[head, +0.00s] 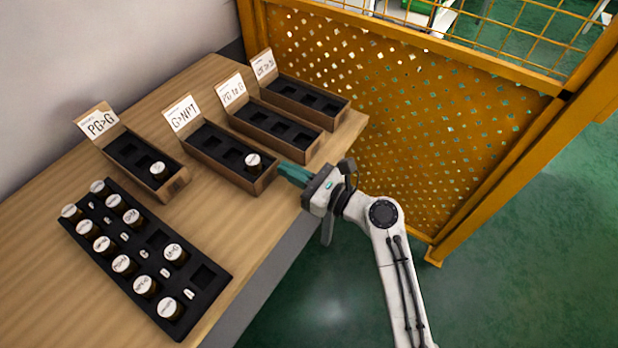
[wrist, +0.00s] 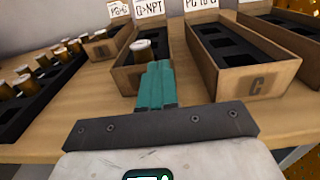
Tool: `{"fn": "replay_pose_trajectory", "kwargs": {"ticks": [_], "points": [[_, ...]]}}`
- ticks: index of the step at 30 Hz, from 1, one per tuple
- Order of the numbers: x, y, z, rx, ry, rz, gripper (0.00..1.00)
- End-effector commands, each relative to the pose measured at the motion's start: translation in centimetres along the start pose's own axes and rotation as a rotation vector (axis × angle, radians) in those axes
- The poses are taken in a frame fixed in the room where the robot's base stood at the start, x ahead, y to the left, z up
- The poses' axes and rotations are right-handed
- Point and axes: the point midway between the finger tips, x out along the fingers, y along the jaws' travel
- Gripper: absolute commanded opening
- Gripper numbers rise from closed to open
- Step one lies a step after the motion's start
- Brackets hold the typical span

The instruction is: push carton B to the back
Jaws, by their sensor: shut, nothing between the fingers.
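Carton B, by its place beside the carton marked C, is the brown carton (head: 222,170) labelled G>NPT; its own letter is not visible. It has a black insert and holds one white-capped brown piece (head: 252,160) at its front end. In the wrist view carton B (wrist: 124,78) is just ahead and to the left, partly covered by the fingers. My gripper (head: 281,167) has teal fingers closed together and empty, at the front right end of carton B. In the wrist view the gripper (wrist: 158,66) points at that front end; I cannot tell whether it touches.
Carton C (wrist: 232,84) stands close on the right, with another carton (head: 338,110) beyond. The PG>G carton (head: 178,188) stands left. A black tray (head: 222,290) of capped pieces lies at the front left. A yellow perforated fence (head: 400,110) bounds the table's right end.

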Motion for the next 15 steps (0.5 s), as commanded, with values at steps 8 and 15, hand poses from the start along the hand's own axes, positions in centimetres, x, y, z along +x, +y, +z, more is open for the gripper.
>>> {"fn": "replay_pose_trajectory", "kwargs": {"ticks": [8,15], "points": [[1.08,-0.02,-0.03,-0.001,0.001,-0.001,0.00],[1.08,-0.03,-0.02,0.000,0.000,-0.001,0.00]]}}
